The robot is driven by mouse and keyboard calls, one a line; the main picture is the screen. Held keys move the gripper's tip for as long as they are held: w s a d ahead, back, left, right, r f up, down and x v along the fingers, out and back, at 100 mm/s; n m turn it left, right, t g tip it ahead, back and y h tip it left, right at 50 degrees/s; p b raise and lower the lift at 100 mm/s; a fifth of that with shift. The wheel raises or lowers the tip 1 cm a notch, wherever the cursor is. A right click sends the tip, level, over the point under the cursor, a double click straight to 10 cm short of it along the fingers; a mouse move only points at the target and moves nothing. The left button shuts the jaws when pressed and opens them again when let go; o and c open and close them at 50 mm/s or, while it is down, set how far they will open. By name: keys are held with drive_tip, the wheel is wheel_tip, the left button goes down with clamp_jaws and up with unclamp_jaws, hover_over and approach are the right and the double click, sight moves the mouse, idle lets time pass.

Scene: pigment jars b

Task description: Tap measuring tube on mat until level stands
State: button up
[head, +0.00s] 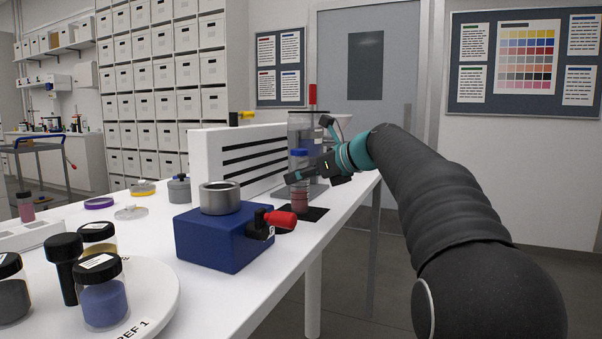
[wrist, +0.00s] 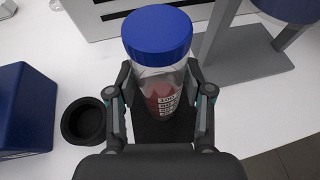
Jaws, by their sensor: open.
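The measuring tube (head: 300,201) is clear with a blue cap and reddish powder in its lower part. It appears upright on the dark mat (head: 317,214) at the table's right edge. In the wrist view the tube (wrist: 158,90) stands between the two fingers, with white print on its side. My gripper (head: 297,176) reaches it from the right, just below the cap; the wrist view shows my gripper (wrist: 161,77) with a finger on each side, open around the tube. The tube's foot and the powder's full level are partly hidden.
A blue block (head: 224,237) with a grey cup and red-handled knob stands nearer. A small black round cup (wrist: 84,121) sits left of the tube. A grey-based stand (head: 306,132) is behind. Lidded jars (head: 103,291) stand on a white round plate (head: 150,285) at front left.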

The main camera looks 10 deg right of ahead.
clamp_jaws()
drive_tip(key=shift+r+p, duration=0.65)
drive_tip(key=shift+p, duration=0.35)
drive_tip(key=shift+f, duration=0.1)
unclamp_jaws()
